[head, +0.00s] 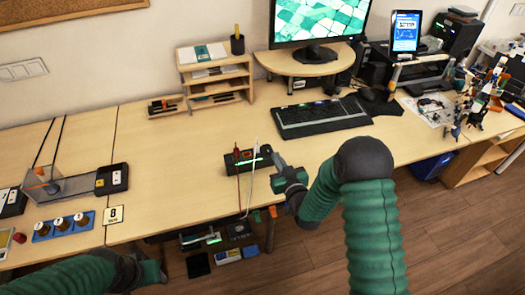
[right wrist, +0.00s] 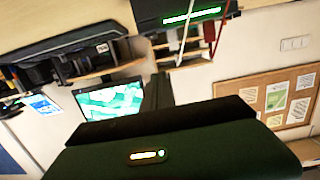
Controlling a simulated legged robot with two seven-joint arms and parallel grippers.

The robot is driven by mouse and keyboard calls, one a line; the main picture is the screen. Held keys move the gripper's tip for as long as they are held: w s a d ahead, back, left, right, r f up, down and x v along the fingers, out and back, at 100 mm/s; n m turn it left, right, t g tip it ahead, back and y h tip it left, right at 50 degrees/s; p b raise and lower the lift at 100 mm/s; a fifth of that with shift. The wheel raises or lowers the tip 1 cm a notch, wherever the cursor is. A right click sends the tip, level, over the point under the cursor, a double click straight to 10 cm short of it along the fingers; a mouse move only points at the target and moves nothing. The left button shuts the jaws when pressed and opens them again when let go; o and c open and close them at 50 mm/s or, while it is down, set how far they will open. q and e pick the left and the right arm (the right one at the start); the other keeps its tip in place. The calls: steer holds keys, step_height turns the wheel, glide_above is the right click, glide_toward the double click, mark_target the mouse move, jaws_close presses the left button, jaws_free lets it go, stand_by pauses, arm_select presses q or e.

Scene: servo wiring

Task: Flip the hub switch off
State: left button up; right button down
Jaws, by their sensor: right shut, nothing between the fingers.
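The hub (head: 236,167) is a small black box with a green light strip, on the table's front part. A red plug and a white plug with cables stand on it, and a small orange-edged part, perhaps the switch (head: 246,154), shows on top. In the right wrist view the hub (right wrist: 180,12) is at the top edge with its green lights lit. My right gripper (head: 276,160) is shut and empty, just right of the hub; contact cannot be told. My left gripper (head: 160,272) is low at the left, away from the hub; its fingers are unclear.
A keyboard (head: 322,117) and a monitor on a wooden riser (head: 305,66) stand behind the hub. A wooden shelf unit (head: 215,75) is at the back. A blue tray with knobs (head: 63,227) is at the left. The table between is mostly clear.

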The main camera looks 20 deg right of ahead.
steer(key=d, duration=0.1)
glide_above(267, 152)
steer(key=s, duration=0.1)
steer(key=f, duration=0.3)
steer(key=w+f, duration=0.1)
steer(key=shift+d+f, duration=0.25)
steer(key=shift+d, duration=0.1)
steer(key=shift+f, duration=0.25)
arm_select(q)
steer(key=shift+d, duration=0.25)
arm_select(e)
steer(key=shift+a, duration=0.25)
